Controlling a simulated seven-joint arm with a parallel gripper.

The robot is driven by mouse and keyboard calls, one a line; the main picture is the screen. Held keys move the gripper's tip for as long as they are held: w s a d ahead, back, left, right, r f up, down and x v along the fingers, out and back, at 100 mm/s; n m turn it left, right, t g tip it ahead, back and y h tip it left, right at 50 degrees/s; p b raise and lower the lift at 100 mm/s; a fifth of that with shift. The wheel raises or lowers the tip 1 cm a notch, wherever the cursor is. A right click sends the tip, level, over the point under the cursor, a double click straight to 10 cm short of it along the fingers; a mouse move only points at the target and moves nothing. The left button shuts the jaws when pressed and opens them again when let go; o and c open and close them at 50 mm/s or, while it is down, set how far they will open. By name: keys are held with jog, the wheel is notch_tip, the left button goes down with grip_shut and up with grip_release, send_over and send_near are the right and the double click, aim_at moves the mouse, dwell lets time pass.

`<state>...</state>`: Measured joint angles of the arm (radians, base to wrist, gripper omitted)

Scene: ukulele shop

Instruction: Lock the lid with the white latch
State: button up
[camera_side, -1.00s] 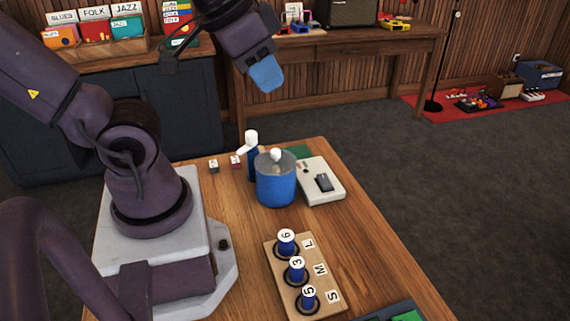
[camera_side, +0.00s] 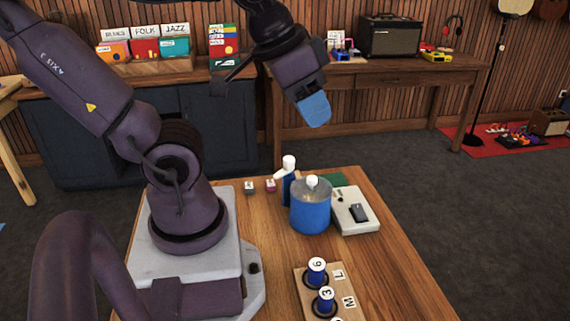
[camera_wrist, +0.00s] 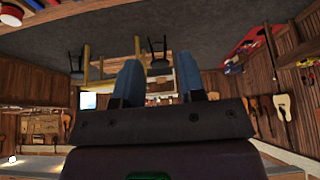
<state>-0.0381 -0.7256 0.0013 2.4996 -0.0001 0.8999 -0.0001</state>
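A blue round canister (camera_side: 310,212) stands on the wooden table with a grey lid (camera_side: 311,187) on top; the lid has a white knob (camera_side: 312,181). Just left of it stands a blue post (camera_side: 288,188) capped by the white latch (camera_side: 289,163). The latch's arm points left, away from the lid. My gripper (camera_side: 315,110) hangs in the air well above the canister, apart from everything. In the wrist view its two blue fingers (camera_wrist: 158,80) are spread with nothing between them. The canister and latch are not in the wrist view.
A pale box with a dark switch (camera_side: 357,211) sits close right of the canister. Two small blocks (camera_side: 259,186) lie left of the post. A board with numbered blue pegs (camera_side: 308,300) is in front. The air around my gripper is clear.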

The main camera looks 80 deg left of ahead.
jog(key=shift+o, duration=1.4)
jog(key=w+a+f+n+g, duration=0.2)
jog(key=a+f, duration=0.4)
jog(key=a, duration=0.5)
jog(key=shift+a+n+g, duration=0.2)
jog(key=shift+n+g, duration=0.6)
jog(key=shift+g, duration=0.1)
jog(key=m+g, duration=0.2)
jog(key=m, duration=0.2)
send_near(289, 158)
notch_tip(289, 158, down, 10)
jog(key=shift+s+a+f, duration=0.1)
jog(key=shift+s+a, duration=0.05)
jog(key=shift+c, duration=0.2)
jog(key=c, duration=0.9)
